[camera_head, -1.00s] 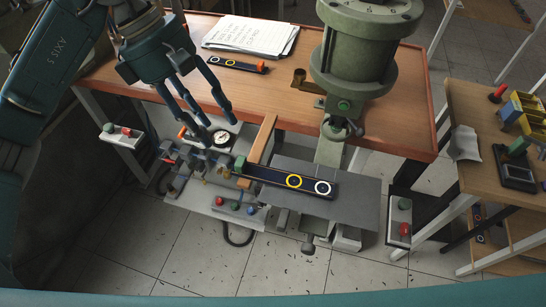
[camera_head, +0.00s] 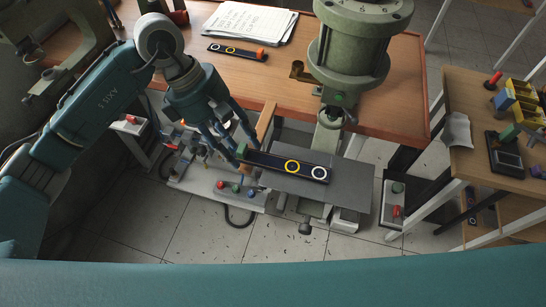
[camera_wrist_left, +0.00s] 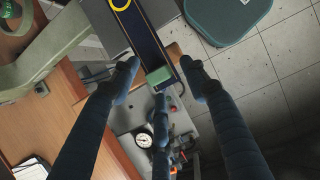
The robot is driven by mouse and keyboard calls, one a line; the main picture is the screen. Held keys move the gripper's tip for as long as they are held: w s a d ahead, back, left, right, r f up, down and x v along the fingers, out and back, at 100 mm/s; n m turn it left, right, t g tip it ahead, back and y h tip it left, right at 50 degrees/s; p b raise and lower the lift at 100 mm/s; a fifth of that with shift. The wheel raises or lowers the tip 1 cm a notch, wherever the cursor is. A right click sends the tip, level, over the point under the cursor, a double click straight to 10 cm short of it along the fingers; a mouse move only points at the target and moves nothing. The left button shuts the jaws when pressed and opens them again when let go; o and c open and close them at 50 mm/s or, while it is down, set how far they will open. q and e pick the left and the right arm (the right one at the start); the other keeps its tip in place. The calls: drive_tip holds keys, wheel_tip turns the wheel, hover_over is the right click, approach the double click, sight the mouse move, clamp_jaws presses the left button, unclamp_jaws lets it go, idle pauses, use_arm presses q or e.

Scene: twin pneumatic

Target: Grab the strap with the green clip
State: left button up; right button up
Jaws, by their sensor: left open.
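The dark strap (camera_head: 272,163) lies on the grey plate (camera_head: 352,190) of the press, with a yellow ring and a white ring on it. Its green clip (camera_head: 243,151) is at the left end. In the left wrist view the strap (camera_wrist_left: 143,42) runs down from the top to the green clip (camera_wrist_left: 158,75). My left gripper (camera_head: 233,150) is open at the clip end. In the left wrist view its fingers (camera_wrist_left: 160,77) stand on either side of the clip, with a third finger below it. Contact cannot be told. My right gripper is not in view.
A similar strap with an orange clip (camera_head: 237,52) lies on the wooden table (camera_head: 400,125) near papers (camera_head: 250,22). A wooden bar (camera_head: 265,122) is close to the clip. A control box (camera_head: 395,212) hangs at the right.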

use_arm(q)
drive_tip(key=c, duration=1)
drive_tip(key=shift+r, duration=0.1)
